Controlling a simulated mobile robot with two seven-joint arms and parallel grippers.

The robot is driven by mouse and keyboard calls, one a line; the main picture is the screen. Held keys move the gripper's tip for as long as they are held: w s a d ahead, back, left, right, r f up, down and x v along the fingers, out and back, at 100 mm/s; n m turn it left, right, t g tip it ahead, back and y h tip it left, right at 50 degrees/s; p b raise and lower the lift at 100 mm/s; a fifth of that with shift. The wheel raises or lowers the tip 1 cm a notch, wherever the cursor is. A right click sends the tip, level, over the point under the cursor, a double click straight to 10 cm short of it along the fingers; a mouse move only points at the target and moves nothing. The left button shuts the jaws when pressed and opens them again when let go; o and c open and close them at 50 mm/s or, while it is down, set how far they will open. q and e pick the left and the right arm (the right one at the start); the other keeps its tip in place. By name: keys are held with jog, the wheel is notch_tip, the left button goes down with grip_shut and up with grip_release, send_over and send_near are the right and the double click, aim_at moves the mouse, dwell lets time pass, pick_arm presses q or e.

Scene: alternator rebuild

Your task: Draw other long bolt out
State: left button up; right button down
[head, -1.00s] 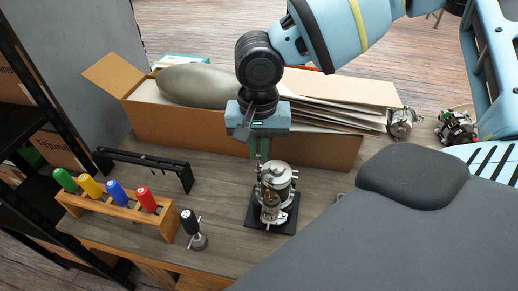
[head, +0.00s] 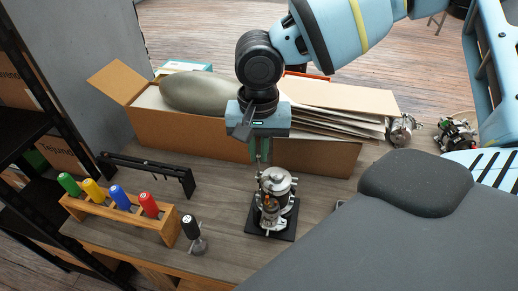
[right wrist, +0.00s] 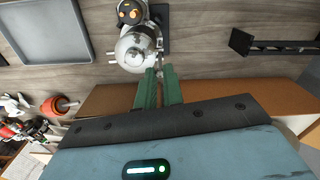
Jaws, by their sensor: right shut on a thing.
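The silver alternator (head: 270,203) stands upright on a black base plate (head: 283,233) on the workbench. It also shows in the right wrist view (right wrist: 136,48), just beyond the fingertips. My right gripper (head: 259,160) points down above the alternator's left rear edge. Its green fingers (right wrist: 159,74) are close together, shut on a thin long bolt (head: 259,170) that runs down toward the alternator's side. The fingers hide most of the bolt, and I cannot tell how much of it is inside the housing. My left gripper is not in view.
A large open cardboard box (head: 330,157) with brown paper stands close behind. A wooden rack (head: 125,214) of coloured-handled tools and a black bracket (head: 145,168) are at the left. A black-handled tool (head: 191,230) stands in front. A grey tray (right wrist: 62,40) shows in the wrist view.

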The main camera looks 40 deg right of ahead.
jog(key=shift+r, duration=0.8)
jog(key=shift+r+p, duration=0.2)
jog(key=shift+p, duration=0.1)
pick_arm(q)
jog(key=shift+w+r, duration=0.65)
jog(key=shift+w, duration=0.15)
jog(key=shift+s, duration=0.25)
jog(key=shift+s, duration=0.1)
pick_arm(e)
jog(key=shift+r, duration=0.2)
jog(key=shift+r+p, duration=0.3)
jog(key=shift+r, duration=0.75)
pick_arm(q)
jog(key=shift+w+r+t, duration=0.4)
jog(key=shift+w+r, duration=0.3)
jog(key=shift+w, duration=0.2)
pick_arm(e)
jog(key=shift+r, duration=0.1)
